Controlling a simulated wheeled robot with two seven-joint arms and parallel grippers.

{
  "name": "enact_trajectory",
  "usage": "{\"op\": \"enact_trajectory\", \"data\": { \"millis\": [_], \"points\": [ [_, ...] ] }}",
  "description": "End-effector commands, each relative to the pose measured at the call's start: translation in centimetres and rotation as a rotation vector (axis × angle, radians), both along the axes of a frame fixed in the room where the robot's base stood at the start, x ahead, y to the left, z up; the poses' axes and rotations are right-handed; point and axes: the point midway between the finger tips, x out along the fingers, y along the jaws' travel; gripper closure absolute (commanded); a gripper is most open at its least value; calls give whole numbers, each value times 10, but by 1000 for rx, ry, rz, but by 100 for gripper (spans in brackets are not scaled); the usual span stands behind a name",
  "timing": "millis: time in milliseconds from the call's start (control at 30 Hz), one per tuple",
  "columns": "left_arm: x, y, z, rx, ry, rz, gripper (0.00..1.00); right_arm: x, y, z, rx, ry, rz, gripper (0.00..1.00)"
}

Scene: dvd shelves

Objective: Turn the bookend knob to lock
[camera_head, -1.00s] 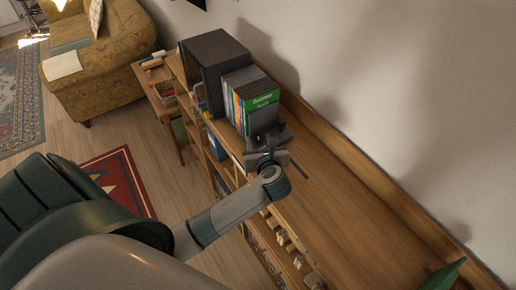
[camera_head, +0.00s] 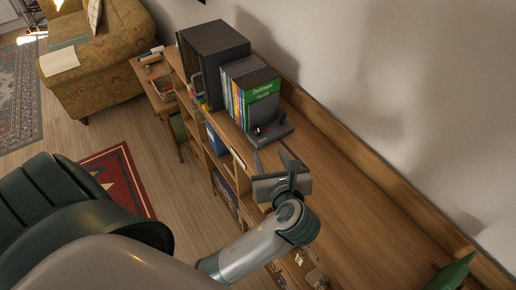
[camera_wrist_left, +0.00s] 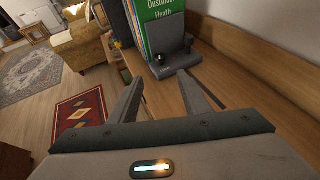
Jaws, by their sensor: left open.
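The dark grey bookend (camera_head: 271,130) stands on the shelf top against the green-fronted end of a row of DVDs. My right gripper is not in view.
The DVD row (camera_head: 246,91) and larger dark binders (camera_head: 211,61) stand beyond the bookend. The wooden shelf top (camera_head: 365,205) is mostly bare to the right, bounded by a raised back edge and wall. A green object (camera_head: 454,274) stands at the lower right.

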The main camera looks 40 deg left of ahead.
Motion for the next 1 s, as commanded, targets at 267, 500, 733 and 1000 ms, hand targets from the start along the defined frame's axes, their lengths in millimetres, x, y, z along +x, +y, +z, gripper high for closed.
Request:
{"op": "enact_trajectory", "data": {
  "millis": [267, 500, 733, 1000],
  "points": [
    [-19, -4, -23, -188, -52, 60, 57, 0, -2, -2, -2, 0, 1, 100],
    [-33, -2, -51, -397, -112, 146, 57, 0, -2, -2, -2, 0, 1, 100],
    [-49, -2, -75, -590, -163, 250, 57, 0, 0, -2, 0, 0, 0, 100],
    [-70, -3, -101, -807, -222, 395, 57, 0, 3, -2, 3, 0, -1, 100]
  ]
}}
